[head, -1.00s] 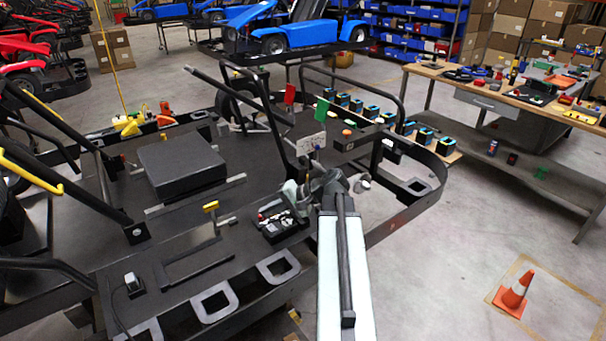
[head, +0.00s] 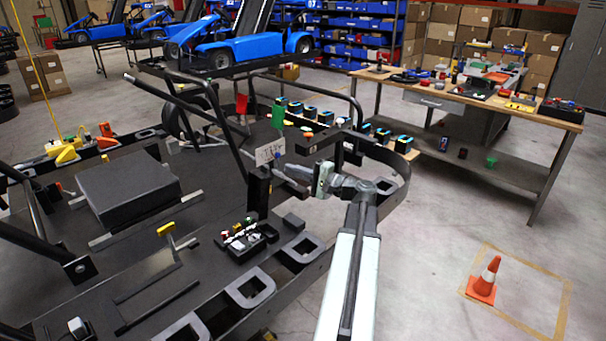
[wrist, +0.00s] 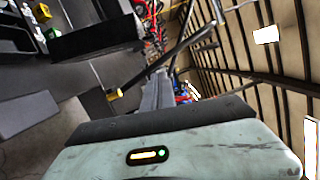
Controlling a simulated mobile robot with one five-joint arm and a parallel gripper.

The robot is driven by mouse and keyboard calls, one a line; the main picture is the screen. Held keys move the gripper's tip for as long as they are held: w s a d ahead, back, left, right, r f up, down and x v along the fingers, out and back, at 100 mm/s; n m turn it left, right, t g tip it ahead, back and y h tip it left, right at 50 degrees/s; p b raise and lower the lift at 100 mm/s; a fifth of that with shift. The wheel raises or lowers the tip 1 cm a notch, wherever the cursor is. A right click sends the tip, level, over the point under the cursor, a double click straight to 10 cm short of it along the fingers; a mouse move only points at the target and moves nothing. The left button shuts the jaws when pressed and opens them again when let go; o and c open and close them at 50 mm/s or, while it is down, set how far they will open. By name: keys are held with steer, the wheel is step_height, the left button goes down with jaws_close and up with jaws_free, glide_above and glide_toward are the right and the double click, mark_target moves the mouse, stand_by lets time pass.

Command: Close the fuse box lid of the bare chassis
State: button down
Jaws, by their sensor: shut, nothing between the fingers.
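The fuse box (head: 243,243) of the bare black chassis stands open on the deck. Coloured fuses show inside it. A dark upright panel (head: 258,194) stands just behind the box; it looks like the raised lid, but I cannot be sure. My gripper (head: 298,185) is shut and empty, above and to the right of the box, with its fingers toward the upright panel. I cannot tell whether they touch it. In the wrist view, my gripper (wrist: 158,88) points past a dark panel (wrist: 95,40) at upper left, with small green and yellow pieces beside it.
A white sign (head: 269,152) and black frame tubes stand close behind my gripper. A yellow-topped lever (head: 166,229) rises left of the box. A large black block (head: 128,192) sits on the deck. A traffic cone (head: 485,280) stands on open floor at right.

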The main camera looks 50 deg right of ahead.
steer(key=w+a, duration=0.2)
steer(key=a, duration=0.1)
steer(key=w+a, duration=0.1)
steer(key=shift+w+a+r+p, duration=0.25)
steer(key=shift+w+r+p, duration=0.15)
